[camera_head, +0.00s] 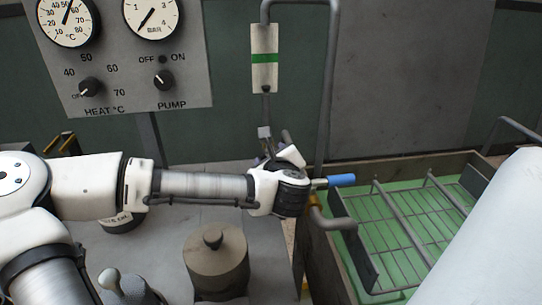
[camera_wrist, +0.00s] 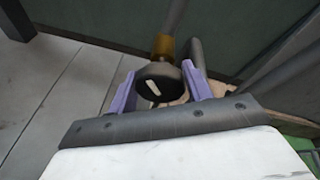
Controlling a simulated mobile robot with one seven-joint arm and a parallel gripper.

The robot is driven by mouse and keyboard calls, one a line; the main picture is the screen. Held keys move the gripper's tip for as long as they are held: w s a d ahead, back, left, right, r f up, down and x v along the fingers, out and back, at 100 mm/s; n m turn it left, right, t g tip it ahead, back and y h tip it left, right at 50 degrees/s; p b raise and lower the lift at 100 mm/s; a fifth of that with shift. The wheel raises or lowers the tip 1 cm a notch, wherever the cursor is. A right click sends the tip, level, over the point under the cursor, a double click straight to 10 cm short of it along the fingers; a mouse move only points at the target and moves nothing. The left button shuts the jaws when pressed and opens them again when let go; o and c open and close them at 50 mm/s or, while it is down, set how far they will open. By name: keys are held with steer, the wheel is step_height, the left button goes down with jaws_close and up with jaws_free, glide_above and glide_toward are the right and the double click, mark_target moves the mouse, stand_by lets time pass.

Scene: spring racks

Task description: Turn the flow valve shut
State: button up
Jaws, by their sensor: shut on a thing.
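The flow valve shows in the wrist view as a black round knob (camera_wrist: 160,84) with a white mark, on a brass fitting (camera_wrist: 163,46) at a pipe. My gripper's two purple fingers (camera_wrist: 160,92) stand on either side of the knob and are shut on it. The white mark lies at a slant, running nearly up and down in that view. In the head view my gripper (camera_head: 267,156) is at the pipe below the flow gauge (camera_head: 264,58) with the green band. My wrist hides the knob there.
A blue-handled lever (camera_head: 341,180) with a brass pipe sits right beside my wrist, at the green tank (camera_head: 352,262) with wire racks. A lidded pot (camera_head: 216,258) stands below my forearm. A control panel (camera_head: 125,60) with gauges and knobs is at upper left.

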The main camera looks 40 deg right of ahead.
steer(key=shift+f+m, duration=0.15)
steer(key=shift+m, duration=0.25)
stand_by(0.4)
steer(key=o, duration=0.9)
steer(key=shift+a, duration=0.1)
steer(key=shift+o, duration=0.2)
step_height(320, 180, up, 20)
steer(key=shift+r, duration=0.15)
